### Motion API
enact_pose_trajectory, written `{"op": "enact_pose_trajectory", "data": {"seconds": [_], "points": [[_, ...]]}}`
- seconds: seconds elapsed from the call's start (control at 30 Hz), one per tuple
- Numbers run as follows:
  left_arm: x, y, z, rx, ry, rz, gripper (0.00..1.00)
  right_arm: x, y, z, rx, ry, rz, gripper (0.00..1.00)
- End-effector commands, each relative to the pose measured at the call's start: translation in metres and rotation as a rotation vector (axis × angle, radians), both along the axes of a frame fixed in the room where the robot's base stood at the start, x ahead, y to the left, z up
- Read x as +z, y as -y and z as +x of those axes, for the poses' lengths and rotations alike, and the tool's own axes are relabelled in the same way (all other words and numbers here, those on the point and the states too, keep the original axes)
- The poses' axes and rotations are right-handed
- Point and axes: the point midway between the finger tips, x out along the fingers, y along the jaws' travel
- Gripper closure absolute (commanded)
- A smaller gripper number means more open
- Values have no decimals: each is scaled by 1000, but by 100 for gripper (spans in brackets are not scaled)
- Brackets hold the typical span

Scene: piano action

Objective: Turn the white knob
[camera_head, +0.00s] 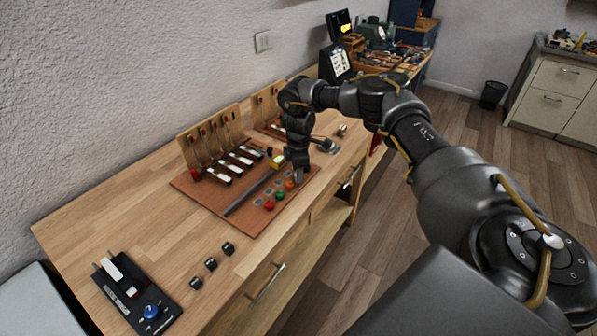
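My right gripper (299,176) points down over the right end of a red-brown board (205,202). It is close to a row of coloured buttons, and it is too small and dark to tell whether its fingers are open or shut. I cannot make out a white knob; the gripper and its wrist hide part of the board there. My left gripper is out of view.
The board carries wooden piano-action parts with white keys (217,174), a dark bar (248,193), and red (269,206), green (280,196) and orange (289,185) buttons. Several small black blocks (211,264) lie near the table's front edge.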

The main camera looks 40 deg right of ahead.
Motion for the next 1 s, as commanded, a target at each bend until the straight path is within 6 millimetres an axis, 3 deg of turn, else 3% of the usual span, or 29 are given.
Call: {"op": "enact_pose_trajectory", "data": {"seconds": [0.03, 0.2, 0.57, 1.0], "points": [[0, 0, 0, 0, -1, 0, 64, 0, 0, 0, 0, 0, 0, 78], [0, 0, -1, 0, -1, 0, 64, 0, 0, 0, 0, 0, 0, 100], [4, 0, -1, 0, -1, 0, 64, 1, 0, 0, 66, -1, 1, 100], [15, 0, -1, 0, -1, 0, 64, 1, 0, 0, 425, 1, 2, 100]]}}
